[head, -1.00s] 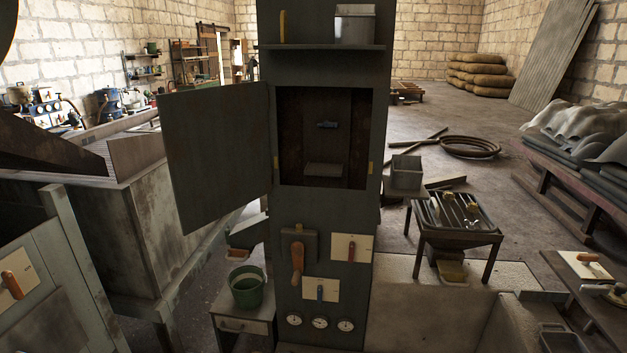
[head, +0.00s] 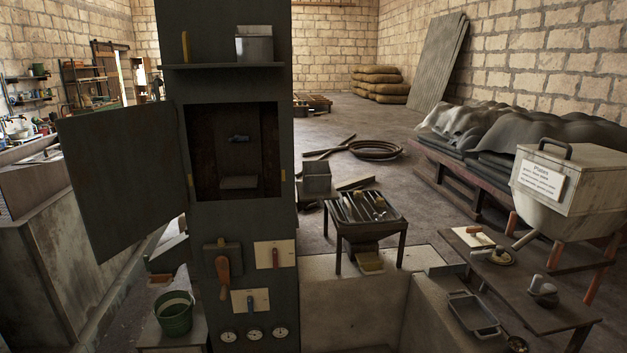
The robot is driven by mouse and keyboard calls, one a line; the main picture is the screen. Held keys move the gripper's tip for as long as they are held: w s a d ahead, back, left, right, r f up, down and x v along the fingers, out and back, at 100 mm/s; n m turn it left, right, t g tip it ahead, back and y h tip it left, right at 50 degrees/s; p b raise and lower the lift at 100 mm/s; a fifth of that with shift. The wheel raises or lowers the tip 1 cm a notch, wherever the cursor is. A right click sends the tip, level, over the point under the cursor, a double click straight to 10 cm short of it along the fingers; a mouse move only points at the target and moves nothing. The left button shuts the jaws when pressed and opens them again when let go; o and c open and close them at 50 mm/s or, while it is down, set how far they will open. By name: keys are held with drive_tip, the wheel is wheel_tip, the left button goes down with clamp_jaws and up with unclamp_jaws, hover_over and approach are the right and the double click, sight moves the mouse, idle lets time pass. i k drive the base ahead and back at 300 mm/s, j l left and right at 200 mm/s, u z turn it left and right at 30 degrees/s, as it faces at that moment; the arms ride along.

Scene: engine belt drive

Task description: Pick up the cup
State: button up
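I cannot make out a clear cup in the head view. A small dark rounded vessel (head: 543,297) with a pale upright part stands on the low dark table at the right; it is too small to tell whether it is a cup. A green bucket-shaped container (head: 174,318) with a thin handle stands on a small stand at the lower left. A grey metal container (head: 254,48) stands on the cabinet's upper shelf. My gripper is not in view.
A tall dark cabinet (head: 239,222) with an open door (head: 122,165) stands left of centre. A labelled bin (head: 590,190) stands at the right. Open floor lies around the coiled hose (head: 375,150).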

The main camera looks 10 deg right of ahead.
sight(317, 177)
drive_tip(key=i+j+z, duration=0.35)
drive_tip(key=i+j, duration=0.35)
drive_tip(key=i, duration=0.15)
drive_tip(key=i+j+z, duration=0.35)
drive_tip(key=i+j, duration=0.45)
drive_tip(key=j, duration=0.2)
